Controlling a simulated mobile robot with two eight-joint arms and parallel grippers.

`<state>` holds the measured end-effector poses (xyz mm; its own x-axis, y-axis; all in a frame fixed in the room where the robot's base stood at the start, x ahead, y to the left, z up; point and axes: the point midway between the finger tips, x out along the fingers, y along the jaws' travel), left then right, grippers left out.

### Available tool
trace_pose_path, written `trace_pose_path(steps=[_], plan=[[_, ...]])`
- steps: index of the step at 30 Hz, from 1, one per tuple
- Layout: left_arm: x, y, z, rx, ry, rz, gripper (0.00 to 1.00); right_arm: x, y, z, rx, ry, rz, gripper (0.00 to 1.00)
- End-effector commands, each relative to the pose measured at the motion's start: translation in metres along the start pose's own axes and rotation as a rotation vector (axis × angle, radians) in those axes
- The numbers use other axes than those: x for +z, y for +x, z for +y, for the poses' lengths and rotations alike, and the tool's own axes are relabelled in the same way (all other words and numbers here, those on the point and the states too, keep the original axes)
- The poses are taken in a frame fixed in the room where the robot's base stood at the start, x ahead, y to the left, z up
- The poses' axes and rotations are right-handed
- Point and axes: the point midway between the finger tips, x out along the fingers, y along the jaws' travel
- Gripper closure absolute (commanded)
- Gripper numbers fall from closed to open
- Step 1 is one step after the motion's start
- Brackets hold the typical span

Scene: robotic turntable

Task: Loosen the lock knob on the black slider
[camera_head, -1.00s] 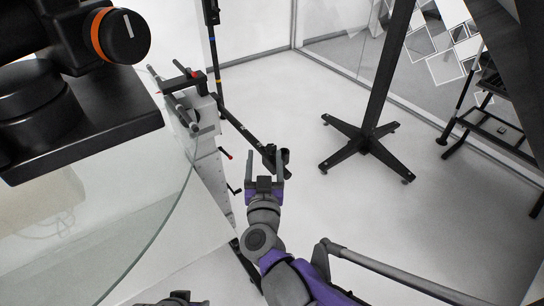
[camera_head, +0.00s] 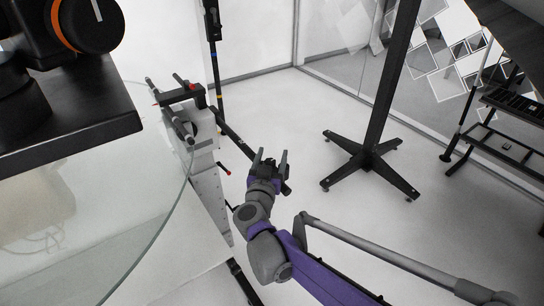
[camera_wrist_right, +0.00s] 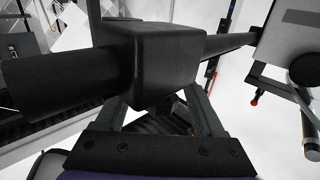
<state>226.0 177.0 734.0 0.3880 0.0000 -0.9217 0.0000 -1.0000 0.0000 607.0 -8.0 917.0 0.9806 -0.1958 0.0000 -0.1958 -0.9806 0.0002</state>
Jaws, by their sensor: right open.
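A black rod (camera_head: 232,138) slopes down from the grey upright. At its lower end is a black block, which I take for the slider; in the right wrist view the block (camera_wrist_right: 165,62) is large and close, with a thick dark cylinder (camera_wrist_right: 55,80) jutting left. I cannot tell whether this cylinder is the lock knob. My right gripper (camera_head: 270,160) is open at the rod's lower end. In the wrist view its fingers (camera_wrist_right: 160,112) point up at the block, one to each side, partly hidden behind it; contact cannot be told. My left gripper is not in view.
A curved glass edge (camera_head: 165,220) lies left. A black device with an orange-ringed knob (camera_head: 88,20) looms upper left. A black wheeled stand (camera_head: 370,160) stands right; floor between is clear.

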Motion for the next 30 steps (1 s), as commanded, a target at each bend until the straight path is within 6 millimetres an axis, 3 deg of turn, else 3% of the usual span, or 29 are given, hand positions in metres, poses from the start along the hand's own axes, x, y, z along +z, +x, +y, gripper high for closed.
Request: trace_pose_path(steps=[9, 21, 30], plan=[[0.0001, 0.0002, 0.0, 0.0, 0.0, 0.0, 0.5, -0.0001, 0.0027, 0.0, -0.001, 0.0, 0.0, 0.29], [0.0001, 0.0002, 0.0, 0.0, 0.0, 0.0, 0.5, -0.0001, 0.0025, 0.0, -0.001, 0.0, 0.0, 1.0], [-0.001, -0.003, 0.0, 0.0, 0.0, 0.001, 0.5, -0.002, 0.0034, -0.0002, -0.071, 0.0, 0.004, 1.0]])
